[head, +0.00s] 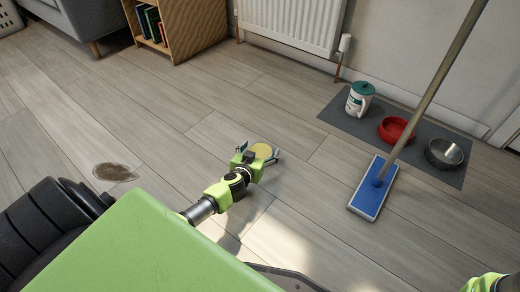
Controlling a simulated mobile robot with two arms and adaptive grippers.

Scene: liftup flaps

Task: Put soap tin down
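My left gripper (258,153) is over the wood-look floor in the middle of the head view, at the end of my green and black arm. Its two fingers stand on either side of a small, round, yellowish thing (263,151), which looks like the soap tin. The gripper appears shut on it. Part of the tin is hidden by the gripper, and its height above the floor is hard to tell. A green part of my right arm shows in the bottom right corner. The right gripper's fingers are out of view.
A grey mat (345,122) holds a white and teal container (359,100), a red bowl (396,130) and a metal bowl (444,153). A blue mop (371,192) stands in front. A brown stain (115,172) marks the floor at left. The floor around the gripper is clear.

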